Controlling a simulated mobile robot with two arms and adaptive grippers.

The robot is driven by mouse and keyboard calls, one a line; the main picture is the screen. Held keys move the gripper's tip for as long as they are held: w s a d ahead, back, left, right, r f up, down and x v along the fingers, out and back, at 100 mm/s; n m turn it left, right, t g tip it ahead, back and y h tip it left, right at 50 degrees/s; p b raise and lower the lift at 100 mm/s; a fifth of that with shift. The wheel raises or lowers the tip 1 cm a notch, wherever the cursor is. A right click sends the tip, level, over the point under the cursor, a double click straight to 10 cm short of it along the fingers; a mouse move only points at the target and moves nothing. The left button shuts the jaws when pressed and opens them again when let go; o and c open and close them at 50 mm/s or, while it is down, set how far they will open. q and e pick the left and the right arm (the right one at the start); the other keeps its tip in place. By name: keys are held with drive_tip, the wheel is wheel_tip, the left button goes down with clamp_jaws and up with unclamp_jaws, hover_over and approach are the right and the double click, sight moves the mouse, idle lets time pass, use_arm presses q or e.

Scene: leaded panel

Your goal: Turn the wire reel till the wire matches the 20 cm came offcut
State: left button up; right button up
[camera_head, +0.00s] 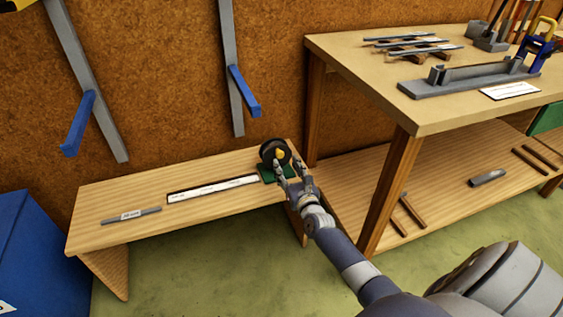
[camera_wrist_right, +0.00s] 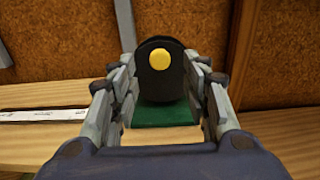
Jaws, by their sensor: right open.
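The wire reel (camera_head: 274,149) is a dark disc with a yellow hub, standing upright on a green base (camera_head: 266,175) at the right end of a low wooden bench. It also shows in the right wrist view (camera_wrist_right: 160,88), between my fingers but beyond them. My right gripper (camera_head: 289,171) is open just in front of the reel, one finger on each side in the wrist view. A white strip with markings (camera_head: 215,188) runs left from the base. A grey came offcut (camera_head: 131,215) with a white label lies at the bench's left. I cannot make out any wire. My left gripper is not in view.
The low bench (camera_head: 190,222) has bare wood around the strip. A taller workbench (camera_head: 350,50) stands to the right, with a grey fixture (camera_head: 450,84) and several metal strips on it. Blue-tipped wall brackets (camera_head: 244,92) hang above the bench. A blue box (camera_head: 35,250) stands at left.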

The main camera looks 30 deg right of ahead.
sight(281, 156)
drive_tip(key=shift+b+x, duration=0.45)
drive_tip(key=shift+x, duration=1.8)
clamp_jaws()
